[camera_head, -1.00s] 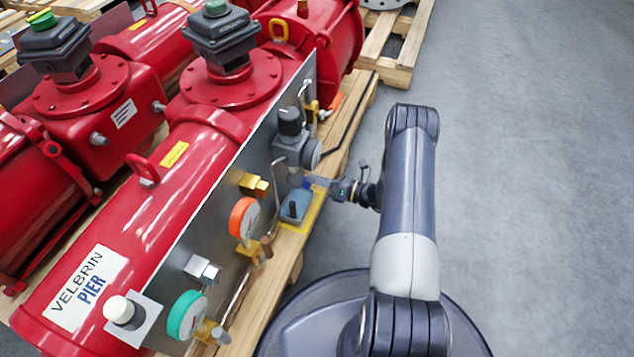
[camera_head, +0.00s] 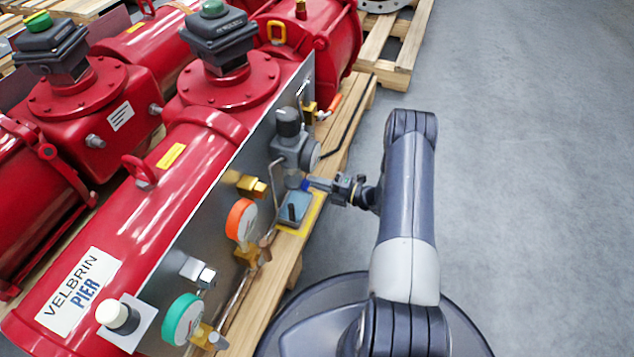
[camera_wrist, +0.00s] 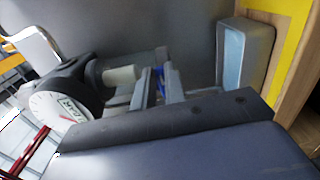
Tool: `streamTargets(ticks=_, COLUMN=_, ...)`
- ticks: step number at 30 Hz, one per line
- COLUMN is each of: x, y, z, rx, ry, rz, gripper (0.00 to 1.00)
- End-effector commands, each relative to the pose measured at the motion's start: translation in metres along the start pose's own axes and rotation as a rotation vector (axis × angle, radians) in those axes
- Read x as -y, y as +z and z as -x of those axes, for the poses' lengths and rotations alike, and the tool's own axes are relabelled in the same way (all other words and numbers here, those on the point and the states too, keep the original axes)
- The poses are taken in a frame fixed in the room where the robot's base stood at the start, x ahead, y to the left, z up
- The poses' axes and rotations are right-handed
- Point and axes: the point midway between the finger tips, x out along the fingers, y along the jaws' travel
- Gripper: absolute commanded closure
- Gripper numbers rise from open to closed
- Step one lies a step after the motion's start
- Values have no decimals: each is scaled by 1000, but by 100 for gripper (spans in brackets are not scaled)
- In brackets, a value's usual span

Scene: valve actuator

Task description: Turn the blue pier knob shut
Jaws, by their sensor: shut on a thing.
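The blue knob (camera_head: 305,184) is a small blue spot low on the front of the nearer red actuator, below the grey regulator. My gripper (camera_head: 316,184) reaches it from the right, with its fingertips at the knob. In the wrist view, my gripper (camera_wrist: 160,84) has its two fingers shut on the blue knob (camera_wrist: 161,72), and only slivers of blue show between them. The fingers hide most of the knob, so its turn position cannot be read. The actuator bears a "VELBRIN PIER" label (camera_head: 80,291).
The grey regulator (camera_head: 293,145) with a dial stands just above the knob. A blue-grey box (camera_head: 294,208) on a yellow patch sits just below. Orange (camera_head: 241,220) and teal (camera_head: 182,319) gauges stick out nearer the camera. The floor (camera_head: 530,180) at right is clear.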

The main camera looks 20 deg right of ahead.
Motion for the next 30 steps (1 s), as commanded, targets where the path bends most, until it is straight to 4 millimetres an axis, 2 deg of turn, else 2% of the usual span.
streamTargets(ticks=7, x=2, y=0, z=0, rx=1, ry=-1, rz=-64, gripper=100)
streamTargets(ticks=21, x=2, y=0, z=1, rx=2, ry=-2, rz=-76, gripper=100)
streamTargets(ticks=22, x=2, y=0, z=1, rx=2, ry=-2, rz=-76, gripper=87)
streamTargets(ticks=30, x=2, y=0, z=0, rx=1, ry=-1, rz=-75, gripper=66)
